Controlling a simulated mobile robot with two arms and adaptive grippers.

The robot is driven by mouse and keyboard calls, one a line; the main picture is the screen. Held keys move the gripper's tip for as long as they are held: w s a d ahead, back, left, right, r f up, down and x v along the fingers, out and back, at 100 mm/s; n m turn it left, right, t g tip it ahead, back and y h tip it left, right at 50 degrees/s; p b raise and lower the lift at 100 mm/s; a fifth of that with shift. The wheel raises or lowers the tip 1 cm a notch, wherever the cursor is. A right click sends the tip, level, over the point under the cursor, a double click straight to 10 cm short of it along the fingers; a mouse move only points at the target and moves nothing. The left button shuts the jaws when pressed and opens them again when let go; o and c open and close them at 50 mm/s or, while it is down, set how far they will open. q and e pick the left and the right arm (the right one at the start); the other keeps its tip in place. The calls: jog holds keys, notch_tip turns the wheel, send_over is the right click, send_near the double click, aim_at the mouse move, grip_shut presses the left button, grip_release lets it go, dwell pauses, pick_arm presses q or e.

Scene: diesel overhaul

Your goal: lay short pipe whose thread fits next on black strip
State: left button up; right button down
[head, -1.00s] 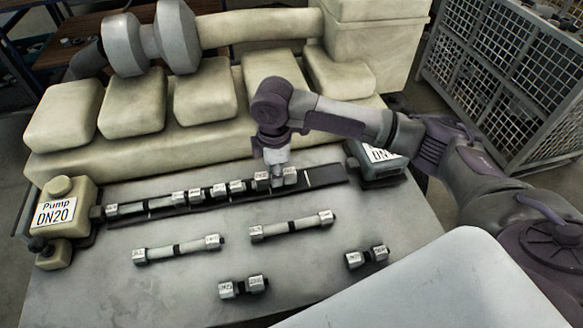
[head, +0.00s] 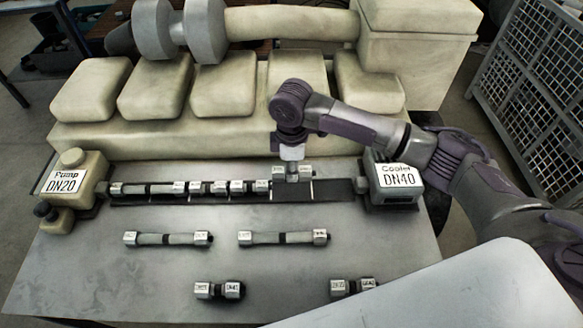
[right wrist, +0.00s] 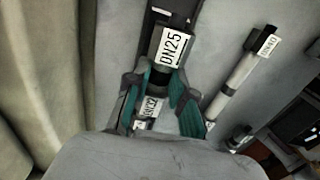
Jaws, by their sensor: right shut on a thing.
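My right gripper (head: 292,176) is shut on a short pipe (head: 305,172) with a hex piece at each end. In the right wrist view, the gripper (right wrist: 157,95) grips this short pipe (right wrist: 172,47), which reads DN25 on one end and DN32 on the other. It hangs level, seemingly just above the black strip (head: 335,190), right of the laid row. The row (head: 160,189) runs along the strip from the pump box, marked Pump DN20. Two loose short pipes, one front centre (head: 219,290) and one front right (head: 352,287), lie on the table. My left gripper is out of view.
Two long pipes, one left (head: 168,239) and one centre (head: 282,237), lie in front of the strip. The pump box (head: 72,185) stands at the left end, the cooler box marked DN40 (head: 397,180) at the right end. Cream engine blocks (head: 222,85) rise behind.

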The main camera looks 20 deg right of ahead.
aim_at(292, 191)
jog(key=shift+f+b, duration=1.3)
jog(key=shift+b, duration=0.15)
jog(key=shift+f, duration=1.05)
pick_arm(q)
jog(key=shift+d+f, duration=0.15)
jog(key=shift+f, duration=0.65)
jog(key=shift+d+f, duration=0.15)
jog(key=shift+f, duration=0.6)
pick_arm(e)
jog(key=shift+a+f, duration=0.1)
jog(key=shift+f, duration=0.3)
pick_arm(q)
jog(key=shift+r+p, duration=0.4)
jog(key=shift+p, duration=0.2)
pick_arm(e)
jog(key=shift+f, duration=0.15)
jog(key=c, duration=0.9)
grip_release()
